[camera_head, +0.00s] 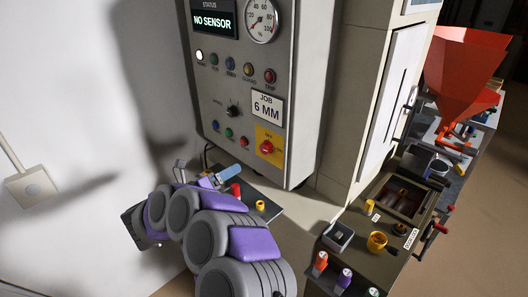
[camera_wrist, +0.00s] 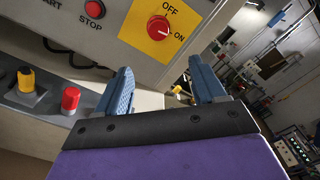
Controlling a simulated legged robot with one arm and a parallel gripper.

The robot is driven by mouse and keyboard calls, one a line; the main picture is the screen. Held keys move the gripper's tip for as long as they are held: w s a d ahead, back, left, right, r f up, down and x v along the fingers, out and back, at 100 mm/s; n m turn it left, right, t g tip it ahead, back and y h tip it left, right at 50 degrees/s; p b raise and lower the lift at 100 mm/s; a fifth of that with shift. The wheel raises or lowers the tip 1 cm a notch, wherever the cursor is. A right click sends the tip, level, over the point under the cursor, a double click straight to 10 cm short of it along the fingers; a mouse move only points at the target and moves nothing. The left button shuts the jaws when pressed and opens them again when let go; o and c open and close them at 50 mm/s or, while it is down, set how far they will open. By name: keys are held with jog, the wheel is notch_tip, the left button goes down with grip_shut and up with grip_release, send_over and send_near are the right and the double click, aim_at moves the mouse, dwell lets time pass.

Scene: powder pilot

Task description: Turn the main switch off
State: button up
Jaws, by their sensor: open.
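The main switch (camera_head: 266,147) is a red rotary knob on a yellow plate low on the grey control panel. In the wrist view the knob (camera_wrist: 158,27) sits between the words OFF and ON, and its pale mark appears to point towards ON. My gripper (camera_wrist: 160,64) is open and empty, with its two blue fingers apart. The knob appears beyond the fingertips, nearer the right finger in the picture, and nothing touches it. In the head view my arm reaches up from the bottom, with a blue finger below and left of the switch; the other finger is unclear.
The panel (camera_head: 312,80) also carries a gauge, a NO SENSOR display and several buttons. A red STOP button (camera_wrist: 95,9) is left of the switch. A cluttered bench (camera_head: 350,262) stands at right.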

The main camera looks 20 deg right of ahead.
aim_at(264, 151)
jog(key=b+x, duration=0.1)
jog(key=x, duration=1.2)
jog(key=shift+w+d+f, duration=0.1)
jog(key=shift+w+d, duration=0.05)
jog(key=shift+d, duration=0.2)
jog(key=shift+w+d, duration=0.15)
jog(key=shift+w+a, duration=0.2)
jog(key=shift+a, duration=0.3)
jog(key=shift+d, duration=0.85)
jog(key=shift+c, duration=1)
jog(key=shift+d, duration=0.1)
jog(key=c, duration=0.3)
jog(key=shift+a, duration=0.35)
jog(key=c, duration=0.5)
